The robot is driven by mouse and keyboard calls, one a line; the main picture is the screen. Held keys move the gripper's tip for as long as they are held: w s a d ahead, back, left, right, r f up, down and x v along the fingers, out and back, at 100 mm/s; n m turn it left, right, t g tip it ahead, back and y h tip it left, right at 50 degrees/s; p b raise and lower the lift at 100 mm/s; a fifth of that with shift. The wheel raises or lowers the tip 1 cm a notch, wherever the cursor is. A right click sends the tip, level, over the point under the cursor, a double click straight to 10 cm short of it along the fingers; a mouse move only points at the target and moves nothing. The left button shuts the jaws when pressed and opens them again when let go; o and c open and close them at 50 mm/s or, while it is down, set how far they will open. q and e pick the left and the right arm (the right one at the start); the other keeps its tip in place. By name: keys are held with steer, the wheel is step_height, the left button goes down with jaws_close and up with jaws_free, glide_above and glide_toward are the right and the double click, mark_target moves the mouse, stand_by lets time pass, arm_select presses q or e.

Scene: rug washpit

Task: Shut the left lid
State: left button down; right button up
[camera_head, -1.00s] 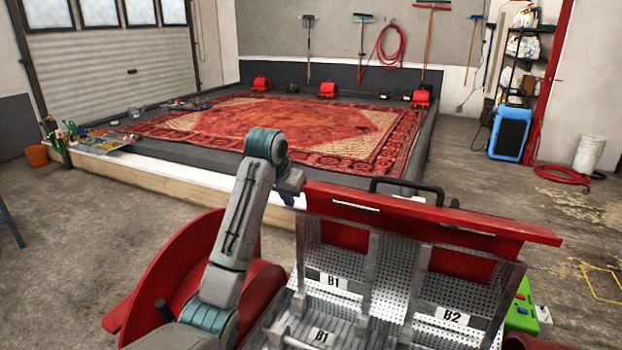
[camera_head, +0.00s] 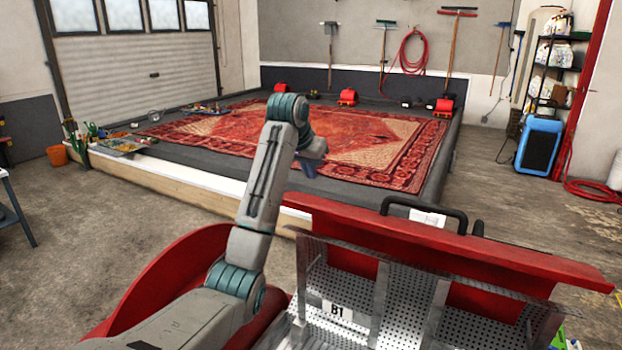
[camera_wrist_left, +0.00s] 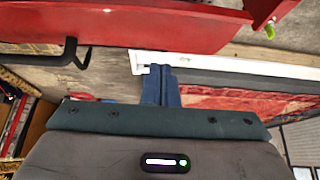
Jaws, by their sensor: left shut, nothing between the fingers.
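My left gripper (camera_head: 312,170) hangs past the far side of the red-framed metal unit, in front of the rug. In the left wrist view its blue fingers (camera_wrist_left: 161,86) are together and empty. The unit has perforated metal compartments; a B1 label (camera_head: 338,310) marks the left part. Perforated panels stand upright against the red back board (camera_head: 430,240); the left panel (camera_head: 335,268) looks raised, but I cannot make out its hinge. The gripper is apart from it, up and to its left. My right gripper is not in view.
A black handle (camera_head: 424,206) rises behind the red board and shows in the left wrist view (camera_wrist_left: 62,52). Beyond lies a red patterned rug (camera_head: 375,150) in a low-edged pit. Concrete floor (camera_head: 120,225) is clear to the left.

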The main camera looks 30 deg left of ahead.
mark_target(311, 209)
arm_select(q)
steer(key=shift+w+f+b, duration=0.15)
steer(key=shift+f+b, duration=0.3)
steer(key=shift+f, duration=0.2)
steer(key=p+x, duration=0.5)
steer(key=x, duration=0.2)
steer(key=shift+w, duration=0.3)
steer(key=s+p, duration=0.2)
steer(key=s, duration=0.1)
steer(key=shift+f, duration=0.15)
steer(key=shift+s+f, duration=0.2)
steer(key=shift+s, duration=0.25)
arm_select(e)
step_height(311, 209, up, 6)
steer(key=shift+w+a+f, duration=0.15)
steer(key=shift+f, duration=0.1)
arm_select(q)
steer(key=shift+f, duration=0.1)
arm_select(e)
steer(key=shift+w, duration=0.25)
